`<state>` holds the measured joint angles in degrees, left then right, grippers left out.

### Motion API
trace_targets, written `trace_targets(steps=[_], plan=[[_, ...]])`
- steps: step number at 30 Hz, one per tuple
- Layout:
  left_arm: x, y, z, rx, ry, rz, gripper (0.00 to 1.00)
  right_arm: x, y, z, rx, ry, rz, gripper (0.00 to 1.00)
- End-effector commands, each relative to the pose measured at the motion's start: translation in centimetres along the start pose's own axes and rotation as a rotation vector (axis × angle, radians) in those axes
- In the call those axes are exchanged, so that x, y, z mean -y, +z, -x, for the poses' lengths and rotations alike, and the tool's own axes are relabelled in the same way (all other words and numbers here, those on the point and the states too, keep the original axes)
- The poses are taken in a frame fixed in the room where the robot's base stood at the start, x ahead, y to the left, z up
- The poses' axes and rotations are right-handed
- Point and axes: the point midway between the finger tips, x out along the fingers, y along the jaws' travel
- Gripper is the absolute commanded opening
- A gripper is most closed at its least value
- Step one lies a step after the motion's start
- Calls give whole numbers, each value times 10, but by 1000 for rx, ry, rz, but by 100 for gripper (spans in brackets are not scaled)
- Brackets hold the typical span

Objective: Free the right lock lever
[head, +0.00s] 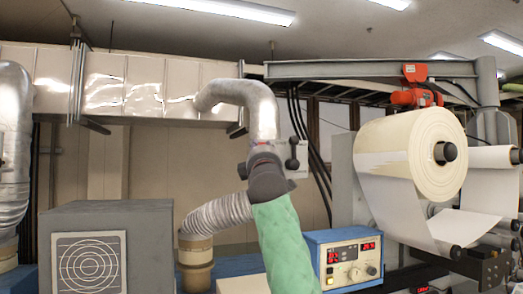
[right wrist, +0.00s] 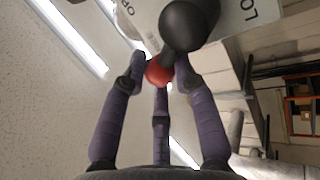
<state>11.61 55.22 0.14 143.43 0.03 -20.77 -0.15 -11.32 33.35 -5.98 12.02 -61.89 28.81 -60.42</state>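My right gripper (head: 263,152) shows in the head view at the top of my green-sleeved arm, in front of a silver duct. A black lever part (head: 291,163) is just to its right on a pale plate (head: 301,154). In the right wrist view the three fingers of my right gripper (right wrist: 160,77) close in around a small red ball (right wrist: 158,69). The fingertips seem to touch it on its sides. A short dark rod joins the red ball to a larger black ball (right wrist: 190,24), before a pale plate (right wrist: 232,17) with partly hidden lettering. My left gripper is out of view.
A large paper roll (head: 405,155) and its rollers stand at the right. A blue control box (head: 345,258) with red displays is at bottom centre-right. A grey cabinet (head: 105,215) is at left. A corrugated hose (head: 216,214) lies close left of my arm.

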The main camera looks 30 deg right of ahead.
Motion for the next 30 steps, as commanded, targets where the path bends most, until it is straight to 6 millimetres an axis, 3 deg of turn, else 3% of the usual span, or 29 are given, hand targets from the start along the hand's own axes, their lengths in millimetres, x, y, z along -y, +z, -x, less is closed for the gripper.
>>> trace_targets(steps=[30], plan=[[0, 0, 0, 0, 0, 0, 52, 0, 1, 11, 0, -1, 1, 39]])
